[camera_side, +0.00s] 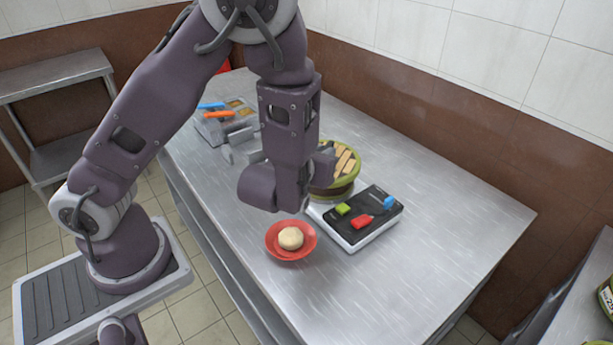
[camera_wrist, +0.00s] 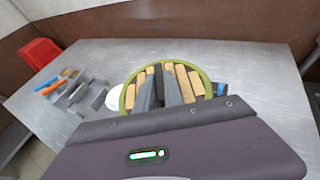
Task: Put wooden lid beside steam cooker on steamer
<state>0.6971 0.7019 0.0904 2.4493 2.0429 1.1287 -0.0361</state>
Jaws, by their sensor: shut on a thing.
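The wooden lid (camera_wrist: 187,82), pale slats inside a green rim, is in front of my gripper (camera_wrist: 158,86) in the wrist view. Dark fingers stand over its middle, and my gripper is shut on it. In the side view the slatted lid (camera_side: 346,160) shows behind my wrist, at the top of a round vessel with a brown side (camera_side: 335,188), which looks like the steamer. My wrist hides its left part. I cannot tell whether the lid rests on the vessel or is just above it.
A black-topped device (camera_side: 372,222) with green, red and blue blocks stands right in front of the vessel. A red bowl (camera_side: 277,250) with a pale bun (camera_side: 291,238) is nearer. Grey containers with orange and blue items (camera_side: 222,116) lie behind. The steel table's right side (camera_side: 460,225) is clear.

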